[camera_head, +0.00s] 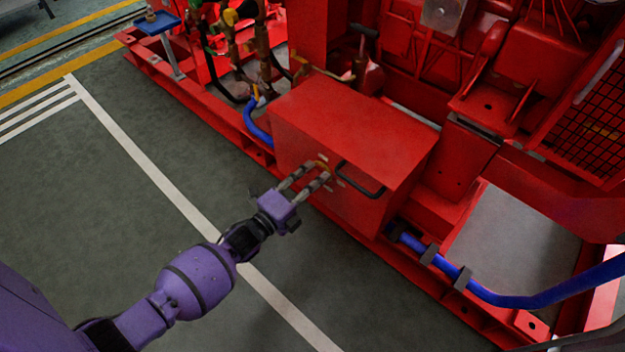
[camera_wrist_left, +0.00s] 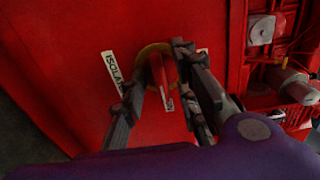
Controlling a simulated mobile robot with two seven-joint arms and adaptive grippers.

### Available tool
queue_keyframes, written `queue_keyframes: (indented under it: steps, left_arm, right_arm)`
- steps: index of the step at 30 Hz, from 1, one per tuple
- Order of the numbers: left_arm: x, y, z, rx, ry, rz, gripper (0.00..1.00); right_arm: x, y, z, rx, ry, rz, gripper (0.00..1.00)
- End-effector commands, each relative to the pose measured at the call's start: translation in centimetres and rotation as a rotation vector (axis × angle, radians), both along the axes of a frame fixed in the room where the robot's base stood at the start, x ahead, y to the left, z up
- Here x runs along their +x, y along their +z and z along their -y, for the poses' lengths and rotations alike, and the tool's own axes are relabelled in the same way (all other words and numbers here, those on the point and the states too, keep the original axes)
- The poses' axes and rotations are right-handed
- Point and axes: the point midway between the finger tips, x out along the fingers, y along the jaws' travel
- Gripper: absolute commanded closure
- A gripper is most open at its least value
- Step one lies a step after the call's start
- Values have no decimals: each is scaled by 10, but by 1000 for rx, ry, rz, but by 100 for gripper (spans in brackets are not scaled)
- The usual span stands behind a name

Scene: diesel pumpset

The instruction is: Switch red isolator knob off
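The red isolator knob (camera_wrist_left: 162,72) sits on a yellow round plate (camera_wrist_left: 147,53) on the face of a red box, in the left wrist view. Its handle points roughly down the picture, slightly tilted. My left gripper (camera_wrist_left: 158,75) is open, with one finger on each side of the handle. The right-hand finger is close to the knob; I cannot tell whether it touches. In the head view my left gripper (camera_head: 321,169) is at the front of the red box (camera_head: 350,117), and its fingers mostly hide the knob. My right gripper is not in view.
A white label (camera_wrist_left: 115,74) reading "ISOLA…" is left of the knob. A black handle (camera_head: 360,180) sticks out of the box just right of my fingers. Blue hoses (camera_head: 257,122) run beside the box. The grey floor (camera_head: 110,210) in front is clear.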

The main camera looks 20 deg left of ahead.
Motion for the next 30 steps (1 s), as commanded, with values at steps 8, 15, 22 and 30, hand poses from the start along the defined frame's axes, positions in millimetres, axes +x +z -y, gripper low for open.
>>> queue_keyframes:
  steps: [8, 15, 22, 30]
  left_arm:
    - [0, 0, 0, 0, 0, 0, 92]
    - [0, 0, 0, 0, 0, 1, 100]
    - [0, 1, 0, -29, 0, -9, 100]
    - [0, 2, 0, -167, -1, -59, 100]
  right_arm:
    - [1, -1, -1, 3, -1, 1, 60]
    - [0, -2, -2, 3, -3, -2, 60]
    - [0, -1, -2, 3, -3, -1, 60]
    - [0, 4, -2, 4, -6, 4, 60]
